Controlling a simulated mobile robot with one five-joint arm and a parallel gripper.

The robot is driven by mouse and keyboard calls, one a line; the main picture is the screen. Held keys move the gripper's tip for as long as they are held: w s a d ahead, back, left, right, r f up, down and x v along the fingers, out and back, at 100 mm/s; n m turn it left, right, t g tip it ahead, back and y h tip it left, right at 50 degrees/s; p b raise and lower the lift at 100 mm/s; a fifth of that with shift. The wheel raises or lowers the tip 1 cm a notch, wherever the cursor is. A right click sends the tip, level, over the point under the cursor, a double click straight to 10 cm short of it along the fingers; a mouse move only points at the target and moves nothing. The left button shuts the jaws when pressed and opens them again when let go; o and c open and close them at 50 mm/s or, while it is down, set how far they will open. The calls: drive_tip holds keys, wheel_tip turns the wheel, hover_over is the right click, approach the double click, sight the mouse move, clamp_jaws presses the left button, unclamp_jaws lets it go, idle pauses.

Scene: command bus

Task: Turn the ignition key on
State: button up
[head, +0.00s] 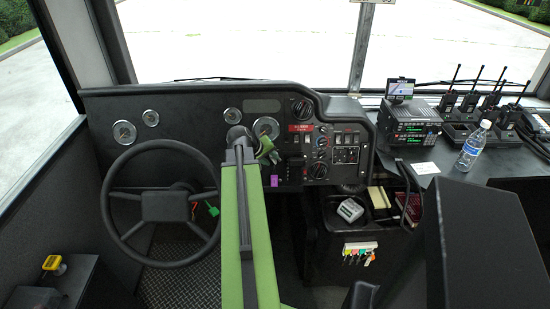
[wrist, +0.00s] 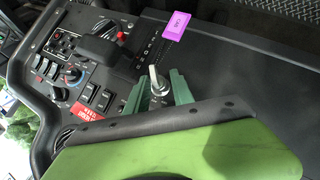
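A silver key-like piece (wrist: 154,80) stands out from the black dash panel in the wrist view, on a round silver base. I take it to be the ignition key. My gripper (wrist: 157,91) has its two green fingers on either side of this piece, with gaps visible between them and it. In the head view my gripper (head: 265,149) is at the dash right of the steering wheel, and my arm and gripper hide the key. Contact with the panel cannot be told.
A steering wheel (head: 162,203) is to the left. A purple tag (head: 274,181) is just below my gripper and also shows in the wrist view (wrist: 176,25). Switches and knobs (head: 320,155) lie right of it. A radio (head: 412,120) and bottle (head: 472,146) stand farther right.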

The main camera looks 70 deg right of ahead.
drive_tip(key=shift+s, duration=0.1)
drive_tip(key=shift+d, duration=0.1)
clamp_jaws()
drive_tip(key=shift+s, duration=0.1)
drive_tip(key=shift+f, duration=0.1)
idle(0.9)
